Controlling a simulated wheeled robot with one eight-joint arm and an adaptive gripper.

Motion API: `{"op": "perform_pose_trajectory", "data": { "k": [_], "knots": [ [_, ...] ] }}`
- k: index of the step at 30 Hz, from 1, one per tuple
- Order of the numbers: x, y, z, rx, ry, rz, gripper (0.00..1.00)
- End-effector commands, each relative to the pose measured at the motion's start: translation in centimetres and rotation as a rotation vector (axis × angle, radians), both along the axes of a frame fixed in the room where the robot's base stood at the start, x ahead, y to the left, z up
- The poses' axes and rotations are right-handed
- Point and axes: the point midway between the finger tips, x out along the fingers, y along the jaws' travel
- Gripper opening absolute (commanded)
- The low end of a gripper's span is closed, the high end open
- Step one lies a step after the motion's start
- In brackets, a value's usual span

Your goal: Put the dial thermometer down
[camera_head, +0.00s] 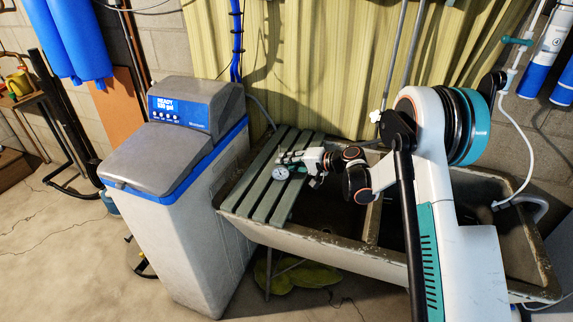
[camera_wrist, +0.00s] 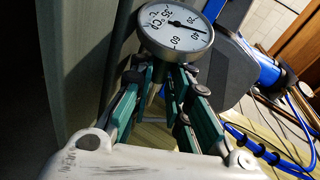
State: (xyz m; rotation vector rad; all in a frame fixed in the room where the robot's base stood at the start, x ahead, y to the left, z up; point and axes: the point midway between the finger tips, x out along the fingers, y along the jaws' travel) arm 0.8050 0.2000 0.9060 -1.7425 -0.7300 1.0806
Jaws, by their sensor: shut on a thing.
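The dial thermometer (camera_wrist: 175,30) has a round white face with a metal rim. In the wrist view it sits at the tips of my gripper (camera_wrist: 165,85), whose green-sided fingers are shut on its lower part. In the head view the thermometer (camera_head: 281,173) shows small and pale at the end of my gripper (camera_head: 293,163), over the grey-green slatted board (camera_head: 262,195). I cannot tell whether the thermometer touches the slats. Its stem is mostly hidden by the fingers.
The slatted board lies across the left part of a stone sink (camera_head: 330,246). A grey and blue water softener (camera_head: 190,165) stands left of it, close to the board. The sink basin is open to the right, beneath my arm. Bare slats lie in front of and behind the gripper.

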Motion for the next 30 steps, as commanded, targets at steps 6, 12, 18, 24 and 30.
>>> {"op": "perform_pose_trajectory", "data": {
  "k": [6,12,18,24,30],
  "knots": [
    [0.0,0.0,0.1,0.000,0.000,0.000,0.00],
    [0.0,0.0,-0.2,0.000,0.000,0.000,0.25],
    [0.0,0.0,-0.1,0.000,0.000,0.000,0.25],
    [0.0,0.0,0.3,0.000,0.000,0.000,0.25],
    [-1.4,-2.8,1.5,0.000,0.001,-0.004,0.25]
  ]
}}
